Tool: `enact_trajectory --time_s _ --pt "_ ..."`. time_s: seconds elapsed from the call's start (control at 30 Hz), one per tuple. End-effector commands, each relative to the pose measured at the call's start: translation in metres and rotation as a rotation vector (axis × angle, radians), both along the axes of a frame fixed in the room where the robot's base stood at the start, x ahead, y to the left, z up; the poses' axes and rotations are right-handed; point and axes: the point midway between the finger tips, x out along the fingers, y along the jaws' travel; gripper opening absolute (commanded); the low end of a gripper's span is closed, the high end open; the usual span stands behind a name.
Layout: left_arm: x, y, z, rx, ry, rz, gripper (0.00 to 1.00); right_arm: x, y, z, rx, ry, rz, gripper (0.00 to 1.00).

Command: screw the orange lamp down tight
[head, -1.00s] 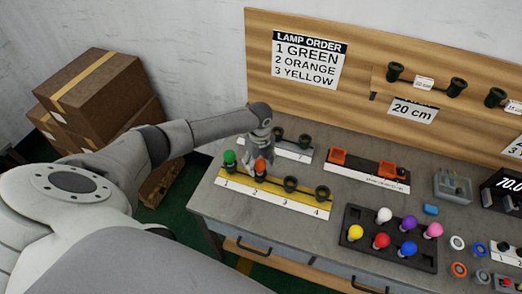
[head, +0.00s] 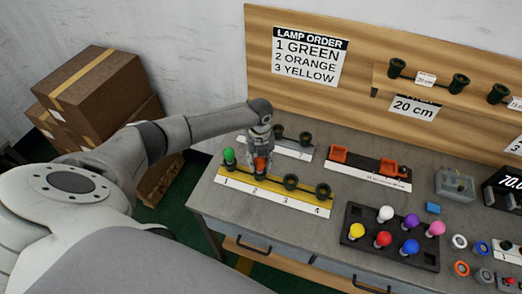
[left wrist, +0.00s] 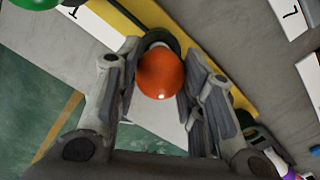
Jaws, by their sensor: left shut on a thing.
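The orange lamp (head: 260,164) stands at position 2 of the yellow socket strip (head: 240,183). My left gripper (head: 260,160) reaches down over it from above. In the left wrist view the orange lamp (left wrist: 160,73) sits between the two fingers (left wrist: 160,85), which are shut on it, with a dark socket (left wrist: 158,38) showing behind it. How deep the lamp sits in the socket is hidden. The green lamp (head: 229,155) stands at position 1. The sockets at position 3 (head: 290,182) and position 4 (head: 322,191) are empty. My right gripper is not in view.
A black tray (head: 362,257) with several coloured lamps, yellow (head: 356,230) among them, stands to the right. A second strip with dark sockets (head: 305,138) is just behind the gripper. A lamp order sign (head: 310,55) hangs on the back board.

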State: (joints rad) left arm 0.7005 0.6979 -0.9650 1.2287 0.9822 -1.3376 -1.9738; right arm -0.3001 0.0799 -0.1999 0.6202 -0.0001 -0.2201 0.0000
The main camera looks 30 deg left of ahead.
Motion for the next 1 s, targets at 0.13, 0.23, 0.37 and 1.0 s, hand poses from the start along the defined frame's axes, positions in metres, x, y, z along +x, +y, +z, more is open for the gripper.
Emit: enact_trajectory --time_s 0.13,0.23,0.37,1.0 --pt "0.0 0.0 0.0 0.0 0.0 -0.013 0.18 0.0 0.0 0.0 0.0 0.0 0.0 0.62" --pt "0.0 0.0 0.0 0.0 0.0 -0.012 0.18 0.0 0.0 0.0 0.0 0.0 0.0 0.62" --pt "0.0 0.0 0.0 0.0 0.0 -0.036 0.18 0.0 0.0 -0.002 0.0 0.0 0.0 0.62" --pt "0.0 -0.001 0.0 -0.001 0.001 -0.412 0.18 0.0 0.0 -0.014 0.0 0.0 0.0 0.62"
